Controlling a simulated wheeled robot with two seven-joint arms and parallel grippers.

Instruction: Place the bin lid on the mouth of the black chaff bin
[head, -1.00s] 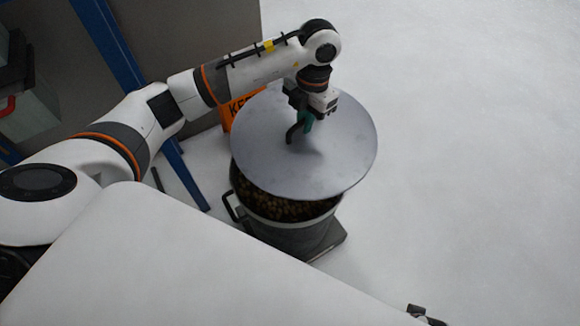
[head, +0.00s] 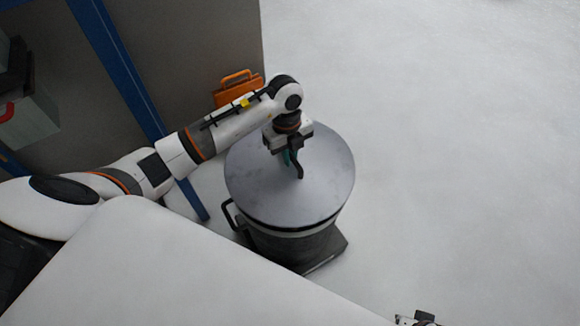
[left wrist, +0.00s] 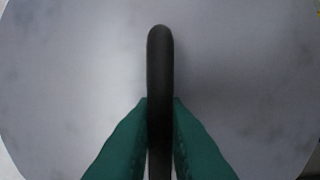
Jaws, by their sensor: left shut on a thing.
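The bin lid (head: 320,180) is a round grey metal disc with a dark handle (head: 299,171) at its middle. It lies level over the mouth of the black chaff bin (head: 295,245) and covers it, so the contents are hidden. Whether it is fully seated I cannot tell. My left gripper (head: 290,160) is shut on the handle from above. In the left wrist view, its teal fingers (left wrist: 160,140) pinch the dark handle (left wrist: 159,70), with the lid's surface (left wrist: 80,70) behind. My right gripper does not show clearly; only a small dark piece is at the bottom edge.
The bin stands on a dark flat base (head: 330,252) and has a side handle (head: 230,215). An orange sign or case (head: 238,88) stands behind my left arm. A blue post (head: 120,65) and grey panel are at left. The pale floor at right is clear.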

